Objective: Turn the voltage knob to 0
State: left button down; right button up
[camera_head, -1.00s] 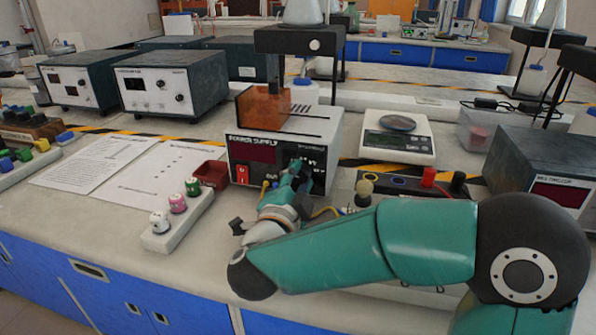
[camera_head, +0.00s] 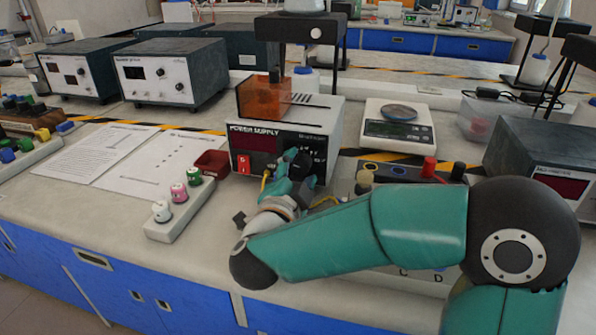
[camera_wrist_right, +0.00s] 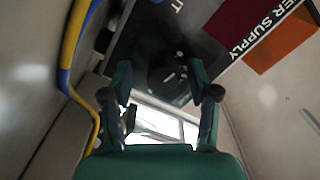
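The power supply (camera_head: 330,118) is a white box with a black front panel, a dark red display and a red switch (camera_head: 243,163). My right gripper (camera_head: 297,160) is at the right part of this panel and covers part of it. In the right wrist view, the gripper's two green fingers (camera_wrist_right: 164,88) stand apart, with a dark round knob (camera_wrist_right: 165,72) in the gap ahead of them. I cannot tell whether the fingers touch it. The knob's pointer and scale are too dark to read. My left gripper is not in view.
A yellow and blue cable (camera_wrist_right: 72,50) runs close beside the gripper. A white strip with several coloured terminals (camera_head: 178,215) and a dark red tray (camera_head: 211,163) lie left of the supply. A scale (camera_head: 399,128) stands to its right. Paper sheets (camera_head: 155,160) lie at left.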

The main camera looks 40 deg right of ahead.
jog(key=v, duration=1.2)
jog(key=shift+w, duration=0.1)
